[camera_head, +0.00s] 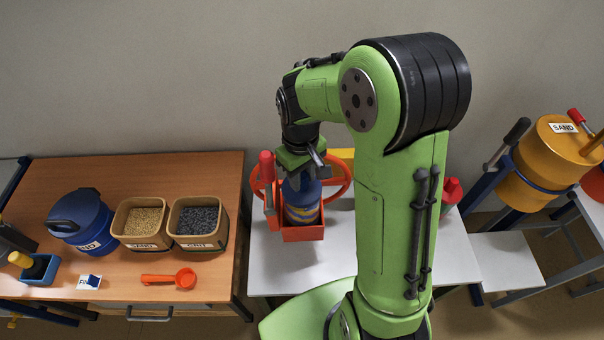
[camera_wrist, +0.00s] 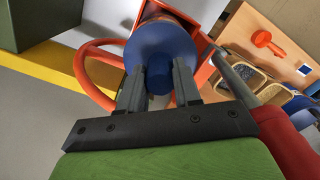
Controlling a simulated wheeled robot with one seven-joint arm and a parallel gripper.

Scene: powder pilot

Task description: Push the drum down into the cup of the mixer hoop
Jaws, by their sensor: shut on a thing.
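The drum (camera_head: 302,208) is blue with a yellow band and stands about upright in the orange-red cup (camera_head: 303,235) of the mixer hoop (camera_head: 338,178) on the light table. The cup's front wall hides its lower end, so I cannot tell how deep it sits. My gripper (camera_head: 303,173) is above the drum. In the wrist view, my gripper (camera_wrist: 159,75) is shut on the blue knob of the drum lid (camera_wrist: 158,43), one finger on each side. The red hoop (camera_wrist: 92,70) curves around at the left in that view.
A red handle (camera_head: 266,166) stands beside the hoop. The wooden table (camera_head: 150,265) at left holds a blue lidded drum (camera_head: 84,222), two granule bins (camera_head: 140,222) and an orange scoop (camera_head: 170,279). A yellow drum (camera_head: 540,155) hangs in a blue frame at right.

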